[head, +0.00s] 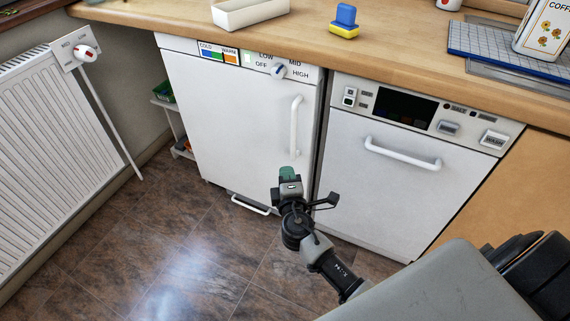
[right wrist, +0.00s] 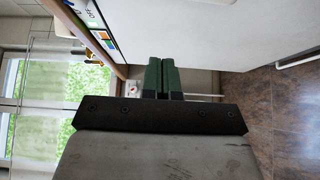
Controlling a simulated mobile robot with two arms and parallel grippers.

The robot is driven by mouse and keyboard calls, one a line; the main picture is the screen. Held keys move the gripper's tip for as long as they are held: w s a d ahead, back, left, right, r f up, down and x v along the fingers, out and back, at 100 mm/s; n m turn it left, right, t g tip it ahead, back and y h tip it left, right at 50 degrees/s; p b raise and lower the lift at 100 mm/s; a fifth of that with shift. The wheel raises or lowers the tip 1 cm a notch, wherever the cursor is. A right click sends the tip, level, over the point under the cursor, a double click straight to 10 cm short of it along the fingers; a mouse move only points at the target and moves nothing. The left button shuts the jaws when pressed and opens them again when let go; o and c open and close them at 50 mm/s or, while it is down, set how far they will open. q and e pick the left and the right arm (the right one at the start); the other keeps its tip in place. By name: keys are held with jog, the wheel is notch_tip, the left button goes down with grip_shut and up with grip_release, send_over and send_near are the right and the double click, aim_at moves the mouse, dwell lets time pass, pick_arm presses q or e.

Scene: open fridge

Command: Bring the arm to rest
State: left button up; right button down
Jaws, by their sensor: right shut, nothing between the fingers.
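My right gripper (head: 289,174) is in front of the lower right part of the white fridge (head: 235,120) in the head view. Its arm comes up from the bottom right. In the right wrist view the two green fingers of the right gripper (right wrist: 162,75) lie side by side, shut and empty. The fridge door is closed, with a white vertical handle (head: 296,126) above the gripper. The fridge's white front also shows in the right wrist view (right wrist: 210,35). My left gripper is in neither view.
A white dishwasher (head: 400,190) with a bar handle stands right of the fridge. A radiator (head: 55,150) is at the left. The tiled floor (head: 190,260) is clear at the lower left.

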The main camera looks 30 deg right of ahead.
jog(key=shift+s, duration=0.15)
dwell(0.4)
jog(key=s+a+f+m+g+y+p, duration=0.1)
jog(key=s+f+m+g+y+p, duration=0.25)
jog(key=s+f, duration=0.5)
jog(key=s+a+f+m+g+p, duration=0.1)
jog(key=s+f+m+g+p, duration=0.35)
jog(key=s, duration=0.75)
jog(key=s+a+f+m+g+y+p, duration=0.15)
jog(key=s+f+m+g, duration=0.25)
jog(key=s+f+g, duration=0.5)
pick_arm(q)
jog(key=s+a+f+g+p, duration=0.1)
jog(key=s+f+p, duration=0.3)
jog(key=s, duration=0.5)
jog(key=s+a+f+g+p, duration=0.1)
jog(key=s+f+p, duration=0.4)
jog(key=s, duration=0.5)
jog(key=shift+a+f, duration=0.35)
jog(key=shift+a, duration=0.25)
pick_arm(e)
jog(key=s+d+f, duration=0.2)
jog(key=s, duration=1.3)
jog(key=shift+s+d+f+t+y, duration=0.2)
jog(key=shift+d+t+y, duration=0.1)
jog(key=shift+d+t, duration=0.1)
